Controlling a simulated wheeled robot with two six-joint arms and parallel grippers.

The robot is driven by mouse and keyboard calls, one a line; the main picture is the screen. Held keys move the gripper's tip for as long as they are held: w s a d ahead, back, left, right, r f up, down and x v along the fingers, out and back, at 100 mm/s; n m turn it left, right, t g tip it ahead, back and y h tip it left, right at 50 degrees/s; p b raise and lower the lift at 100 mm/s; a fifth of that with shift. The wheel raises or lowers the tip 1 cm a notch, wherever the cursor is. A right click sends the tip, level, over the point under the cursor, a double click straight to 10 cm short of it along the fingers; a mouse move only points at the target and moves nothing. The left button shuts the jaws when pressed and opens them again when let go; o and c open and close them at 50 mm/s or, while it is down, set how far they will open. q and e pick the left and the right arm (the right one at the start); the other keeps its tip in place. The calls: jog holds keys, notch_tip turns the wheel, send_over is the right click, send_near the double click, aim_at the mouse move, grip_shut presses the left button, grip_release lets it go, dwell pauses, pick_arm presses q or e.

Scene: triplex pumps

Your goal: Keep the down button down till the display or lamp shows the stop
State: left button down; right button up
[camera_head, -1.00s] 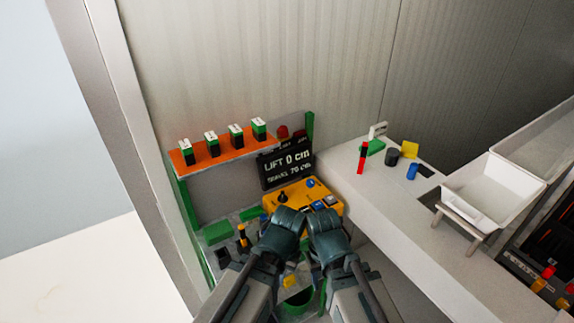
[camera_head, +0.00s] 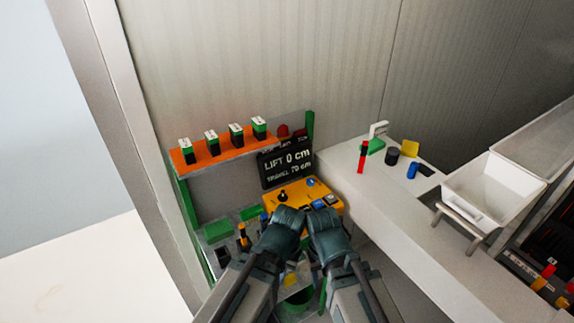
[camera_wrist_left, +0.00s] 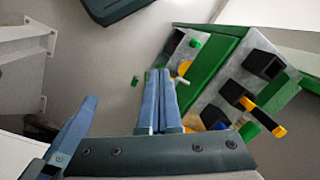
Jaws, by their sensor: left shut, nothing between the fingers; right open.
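The yellow control box (camera_head: 323,192) sits below the dark display (camera_head: 287,163) in the head view. It carries a black knob and several blue and white buttons. The display reads "LIFT 0 cm" with a smaller line below that seems to say 70 cm. My left gripper (camera_head: 288,215) is shut and empty at the box's front edge; its closed fingers also show in the left wrist view (camera_wrist_left: 160,92). My right gripper (camera_head: 319,216) is beside it, open; its fingertips are hidden. I cannot tell whether either touches a button, nor which button is down.
An orange shelf (camera_head: 222,149) holds several green and black blocks. A wall closes the back.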

dwell(0.8)
pick_arm(q)
notch_tip(320, 180, up, 10)
jog(key=n+t+h+p, duration=0.4)
jog(key=t+h, duration=0.3)
send_over(309, 207)
jog(key=s+a, duration=0.2)
jog(key=shift+d+r, duration=0.1)
jog(key=shift+r, duration=0.1)
jog(key=shift+f, duration=0.2)
notch_tip(309, 207, down, 8)
jog(key=b, duration=0.9)
jog(key=shift+f, duration=0.25)
jog(key=shift+f+b, duration=0.4)
jog(key=shift+b, duration=0.05)
jog(key=shift+f+b, duration=0.5)
dwell(1.8)
